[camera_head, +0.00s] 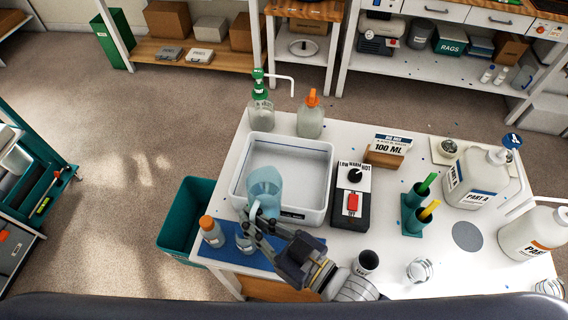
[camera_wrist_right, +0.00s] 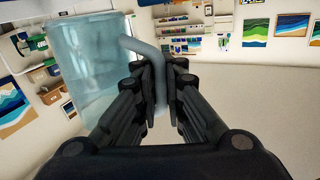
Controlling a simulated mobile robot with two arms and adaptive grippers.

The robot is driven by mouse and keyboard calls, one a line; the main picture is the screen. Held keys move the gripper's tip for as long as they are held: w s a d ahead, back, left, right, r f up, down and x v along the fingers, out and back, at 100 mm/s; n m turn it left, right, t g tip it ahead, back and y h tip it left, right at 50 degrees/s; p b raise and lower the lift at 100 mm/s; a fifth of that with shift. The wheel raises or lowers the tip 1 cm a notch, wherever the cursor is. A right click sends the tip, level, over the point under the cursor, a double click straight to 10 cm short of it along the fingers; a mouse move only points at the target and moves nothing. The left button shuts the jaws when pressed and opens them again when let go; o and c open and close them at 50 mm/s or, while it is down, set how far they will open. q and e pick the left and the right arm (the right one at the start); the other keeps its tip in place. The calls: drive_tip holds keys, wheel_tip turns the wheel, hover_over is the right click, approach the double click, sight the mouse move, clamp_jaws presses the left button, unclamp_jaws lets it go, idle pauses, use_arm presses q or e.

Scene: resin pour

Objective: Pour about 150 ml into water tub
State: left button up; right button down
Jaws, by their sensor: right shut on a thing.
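The water tub (camera_head: 236,183) is a white rectangular basin on the table. A translucent blue jug (camera_head: 265,181) is over the tub's front side, tilted. In the right wrist view the jug (camera_wrist_right: 84,65) is large at the left, with its handle (camera_wrist_right: 160,75) running between the fingers. My right gripper (camera_head: 255,222) is shut on the jug's handle; its fingers also show in the wrist view (camera_wrist_right: 160,85). Whether liquid is leaving the jug cannot be made out. My left gripper is not in view.
A control box (camera_head: 350,205) with a red switch stands right of the tub. A "100 ML" sign (camera_head: 387,150) and white jugs (camera_head: 478,180) are at right.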

sight(255, 198)
drive_tip(key=shift+w+r+m+p, duration=0.2)
drive_tip(key=shift+r+m+p, duration=0.15)
drive_tip(key=shift+r, duration=0.35)
drive_tip(key=shift+w+d+r+m+g+p, duration=0.1)
drive_tip(key=shift+w+d+m+g+p, duration=0.1)
drive_tip(key=shift+w+m, duration=0.2)
drive_tip(key=shift+w+d+r+m+g+p, duration=0.1)
drive_tip(key=shift+w+m+p, duration=0.15)
drive_tip(key=shift+m, duration=0.1)
drive_tip(key=shift+w+d+r+m+g+h+p, duration=0.2)
drive_tip(key=shift+w+r+m+g+h+p, duration=0.1)
drive_tip(key=shift+w+r+m+p, duration=0.6)
drive_tip(key=shift+w+d, duration=0.1)
drive_tip(key=shift+w, duration=0.1)
drive_tip(key=shift+w+d+m+g, duration=0.2)
drive_tip(key=shift+w+m+g, duration=0.2)
drive_tip(key=shift+w+m, duration=0.5)
drive_tip(key=shift+m, duration=0.1)
drive_tip(key=shift+w+d+r+m+g+p, duration=0.15)
drive_tip(key=shift+w+d+m+g+p, duration=0.15)
drive_tip(key=shift+w+m+g, duration=0.4)
drive_tip(key=shift+w+m, duration=0.15)
drive_tip(key=shift+m, duration=0.35)
drive_tip(key=shift+w+d+m+g+h+b, duration=0.15)
drive_tip(key=shift+w+m+g+b, duration=0.05)
drive_tip(key=shift+w+m+g, duration=0.2)
drive_tip(key=shift+w+d+m+g+h+b, duration=0.15)
drive_tip(key=shift+w+m+g, duration=0.15)
drive_tip(key=shift+w+m, duration=0.2)
